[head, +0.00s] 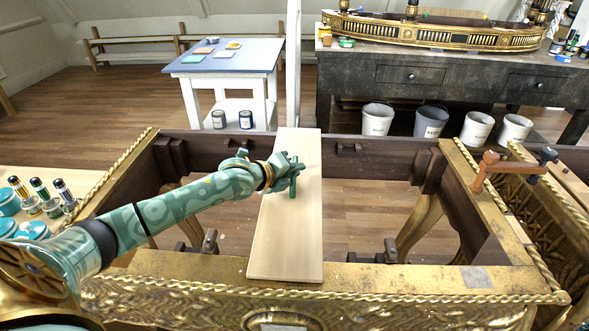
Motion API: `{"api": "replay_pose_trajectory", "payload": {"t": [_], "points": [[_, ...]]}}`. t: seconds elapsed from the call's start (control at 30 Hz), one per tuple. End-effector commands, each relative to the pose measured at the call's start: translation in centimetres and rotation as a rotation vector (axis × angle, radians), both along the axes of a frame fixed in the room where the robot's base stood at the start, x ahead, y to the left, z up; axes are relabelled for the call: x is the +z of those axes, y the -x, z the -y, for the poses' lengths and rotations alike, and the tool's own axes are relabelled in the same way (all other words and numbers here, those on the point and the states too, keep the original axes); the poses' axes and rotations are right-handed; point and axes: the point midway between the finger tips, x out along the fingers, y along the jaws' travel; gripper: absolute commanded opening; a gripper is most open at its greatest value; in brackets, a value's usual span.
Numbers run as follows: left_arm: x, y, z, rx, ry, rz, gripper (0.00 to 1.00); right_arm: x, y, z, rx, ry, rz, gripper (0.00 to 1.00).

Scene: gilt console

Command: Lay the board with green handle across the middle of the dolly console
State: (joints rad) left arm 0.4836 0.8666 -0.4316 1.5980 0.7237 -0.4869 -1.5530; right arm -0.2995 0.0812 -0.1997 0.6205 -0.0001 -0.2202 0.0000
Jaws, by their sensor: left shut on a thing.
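The board (272,235) is a long pale wooden plank in the middle of the head view. It spans the open frame of the gilt console (400,278), from the dark back rail to the gilt front rail. Whether it rests on both rails or hovers just above them I cannot tell. Its green handle (294,184) stands up from the board's far half. My left gripper (291,174) is shut on this handle, and my left arm reaches in from the left over the console. My right gripper is not in view.
A brown and dark clamp-like tool (492,168) sits at the console's right side. Jars and bottles (40,196) stand on a pale surface at left. Behind are a blue-topped table (222,67), a dark workbench (350,75) and several buckets (377,120). The frame openings beside the board are clear.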

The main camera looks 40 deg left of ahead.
Motion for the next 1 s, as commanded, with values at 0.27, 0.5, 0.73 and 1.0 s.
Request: {"api": "replay_pose_trajectory", "payload": {"t": [0.27, 0.5, 0.73, 1.0], "points": [[0.18, -0.05, -0.03, 0.000, 0.000, 0.004, 0.00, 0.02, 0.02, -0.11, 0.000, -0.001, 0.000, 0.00], [-0.01, -0.05, -0.03, 0.000, 0.000, 0.004, 0.00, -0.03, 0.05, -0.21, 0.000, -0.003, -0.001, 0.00], [-0.14, -0.03, -0.03, 0.000, 0.000, 0.002, 0.40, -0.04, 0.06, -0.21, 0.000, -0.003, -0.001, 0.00], [-0.53, 0.09, -0.03, 0.001, -0.001, -0.006, 0.58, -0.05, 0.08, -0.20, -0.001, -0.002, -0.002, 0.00]]}}
